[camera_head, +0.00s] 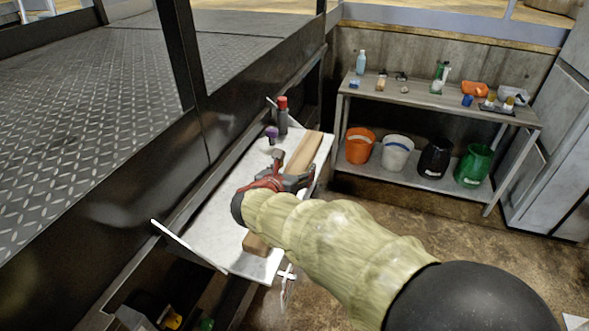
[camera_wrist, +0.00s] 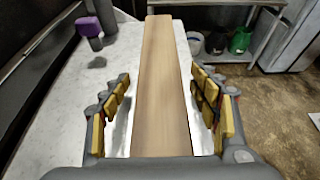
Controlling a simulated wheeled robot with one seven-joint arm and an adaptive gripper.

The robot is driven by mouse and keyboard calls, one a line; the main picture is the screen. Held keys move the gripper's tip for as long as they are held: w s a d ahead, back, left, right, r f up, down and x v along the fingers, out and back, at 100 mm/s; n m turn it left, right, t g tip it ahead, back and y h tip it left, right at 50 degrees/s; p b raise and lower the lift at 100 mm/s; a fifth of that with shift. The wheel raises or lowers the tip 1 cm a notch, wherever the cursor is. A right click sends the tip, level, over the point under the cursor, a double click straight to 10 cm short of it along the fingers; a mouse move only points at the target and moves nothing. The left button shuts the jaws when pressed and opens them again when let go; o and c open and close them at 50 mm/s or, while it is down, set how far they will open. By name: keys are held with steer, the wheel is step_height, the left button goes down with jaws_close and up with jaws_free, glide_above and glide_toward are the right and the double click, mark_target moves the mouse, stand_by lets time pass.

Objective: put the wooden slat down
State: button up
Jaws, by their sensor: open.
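The wooden slat (camera_head: 304,153) is light brown and appears to lie lengthwise on a narrow white shelf (camera_head: 205,222). Its near end shows below my arm, and its middle is hidden by the gripper. In the wrist view the slat (camera_wrist: 160,75) runs straight away from me between the fingers. My gripper (camera_head: 283,178) is above the slat's middle. In the wrist view my gripper (camera_wrist: 163,100) is open, with yellow pads on either side of the slat and a visible gap on both sides.
A red-capped dark bottle (camera_head: 282,118) and a purple-topped item (camera_head: 271,133) stand left of the slat's far end. A dark metal frame borders the shelf's left. A table (camera_head: 430,100) at the back holds small items, with several buckets below. Open floor lies to the right.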

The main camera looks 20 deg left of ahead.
steer(key=p+v, duration=0.2)
steer(key=v, duration=1)
steer(key=shift+p, duration=0.3)
